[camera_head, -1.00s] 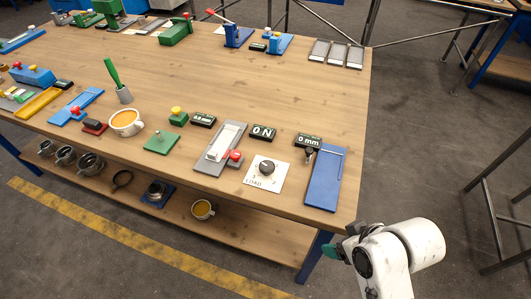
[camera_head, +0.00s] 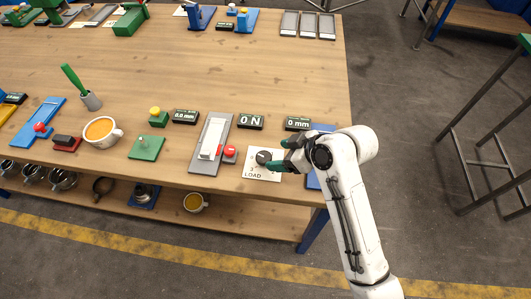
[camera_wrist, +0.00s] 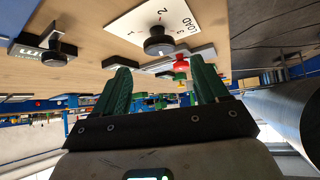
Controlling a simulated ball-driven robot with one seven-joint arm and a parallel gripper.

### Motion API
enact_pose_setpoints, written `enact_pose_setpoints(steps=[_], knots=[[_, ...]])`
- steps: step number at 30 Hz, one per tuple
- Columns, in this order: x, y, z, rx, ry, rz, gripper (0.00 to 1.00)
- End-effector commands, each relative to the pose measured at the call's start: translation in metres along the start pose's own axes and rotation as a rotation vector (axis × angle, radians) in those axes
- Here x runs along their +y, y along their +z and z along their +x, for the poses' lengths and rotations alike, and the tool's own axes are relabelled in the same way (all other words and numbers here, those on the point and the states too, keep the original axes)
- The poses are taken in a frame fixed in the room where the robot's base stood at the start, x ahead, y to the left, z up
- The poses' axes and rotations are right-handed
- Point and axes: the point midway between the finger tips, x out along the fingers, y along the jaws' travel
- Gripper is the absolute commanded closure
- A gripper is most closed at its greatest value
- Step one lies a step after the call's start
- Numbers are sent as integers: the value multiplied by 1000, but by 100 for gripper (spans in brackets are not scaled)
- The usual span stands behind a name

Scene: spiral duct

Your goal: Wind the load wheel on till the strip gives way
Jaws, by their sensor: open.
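The load wheel (camera_head: 263,157) is a dark round knob on a white plate (camera_head: 262,175) marked LOAD, near the table's front right. In the wrist view the wheel (camera_wrist: 158,42) stands ahead of the fingertips, roughly centred between them. My gripper (camera_head: 285,156) has green fingers and is just right of the wheel. In the wrist view my gripper (camera_wrist: 163,70) is open with nothing between its fingers. The pale strip (camera_head: 212,138) lies on a grey base (camera_head: 199,162) left of the plate and looks whole. The force display (camera_head: 250,121) reads 0 N.
A red button (camera_head: 230,151) sits between strip and plate. A display (camera_head: 297,124) reading 0 mm stands behind my gripper, beside a blue board (camera_head: 312,181) partly hidden by my arm. The table's middle is clear.

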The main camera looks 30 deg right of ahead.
Motion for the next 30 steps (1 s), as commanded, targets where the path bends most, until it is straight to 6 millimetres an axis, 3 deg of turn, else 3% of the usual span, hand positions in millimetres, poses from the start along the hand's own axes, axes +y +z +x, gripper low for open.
enact_pose_setpoints(steps=[6, 12, 23, 30], knots=[[-1, 0, 38, -2, -1, 0, 27], [0, 0, 59, -1, 1, 0, 27], [0, 0, 65, -1, 1, 0, 27], [0, 0, 64, -1, 1, 0, 48]])
